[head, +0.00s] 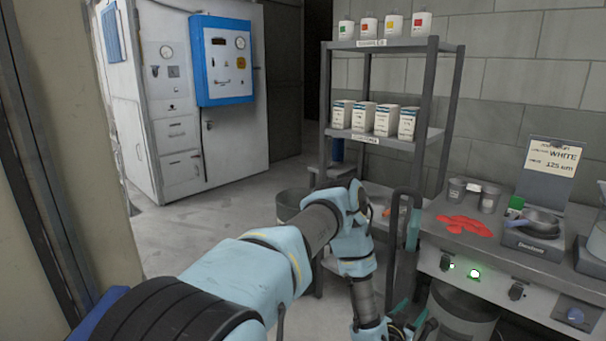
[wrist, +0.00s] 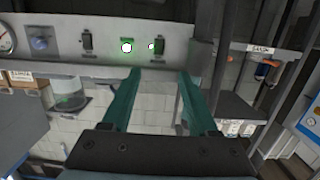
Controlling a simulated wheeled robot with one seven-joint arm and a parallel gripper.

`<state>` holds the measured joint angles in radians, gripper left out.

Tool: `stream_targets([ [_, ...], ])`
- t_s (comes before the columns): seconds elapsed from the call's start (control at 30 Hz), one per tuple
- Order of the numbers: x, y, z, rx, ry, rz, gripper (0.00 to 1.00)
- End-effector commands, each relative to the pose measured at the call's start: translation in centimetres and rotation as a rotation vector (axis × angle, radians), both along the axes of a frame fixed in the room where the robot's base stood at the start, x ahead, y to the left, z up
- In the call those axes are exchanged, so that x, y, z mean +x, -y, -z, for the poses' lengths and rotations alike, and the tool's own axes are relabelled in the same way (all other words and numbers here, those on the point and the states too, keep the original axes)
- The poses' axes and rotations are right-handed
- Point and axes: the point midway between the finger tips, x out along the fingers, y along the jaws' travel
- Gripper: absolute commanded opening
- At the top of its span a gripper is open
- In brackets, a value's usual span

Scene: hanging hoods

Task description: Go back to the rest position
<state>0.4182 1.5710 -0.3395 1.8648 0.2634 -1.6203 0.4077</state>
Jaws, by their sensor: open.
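My arm reaches from the bottom left of the head view to the middle, then bends down. My gripper (wrist: 160,84) shows in the wrist view as two teal fingers set well apart, with nothing between them. The fingers point toward the grey control panel (wrist: 70,48) and the pale block wall under it. In the head view the gripper is low at the bottom edge, in front of the workbench (head: 490,262), and its tips are hard to make out. I cannot tell whether it touches the panel.
A shelf rack (head: 375,138) with boxes and canisters stands behind my arm. The workbench on the right carries a red cloth (head: 464,226), cups, a scale (head: 535,243) with a pan and a sign (head: 551,160). A white cabinet (head: 180,100) stands at the back left, with free floor before it.

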Motion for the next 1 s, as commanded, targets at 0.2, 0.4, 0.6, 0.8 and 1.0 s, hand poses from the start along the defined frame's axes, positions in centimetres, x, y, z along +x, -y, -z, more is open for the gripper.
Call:
stream_targets([
  [0.2, 0.9, -0.1, -0.7, 0.021, -0.016, 0.008, 0.60],
  [0.4, 2.1, -0.5, -1.7, 0.058, -0.047, 0.020, 0.60],
  [0.6, 3.9, -1.3, -3.4, 0.115, -0.095, 0.032, 0.60],
  [0.8, 6.1, -3.5, -6.0, 0.205, -0.174, 0.030, 0.60],
  [1.0, 8.2, -8.9, -10.5, 0.343, -0.316, -0.015, 0.60],
])
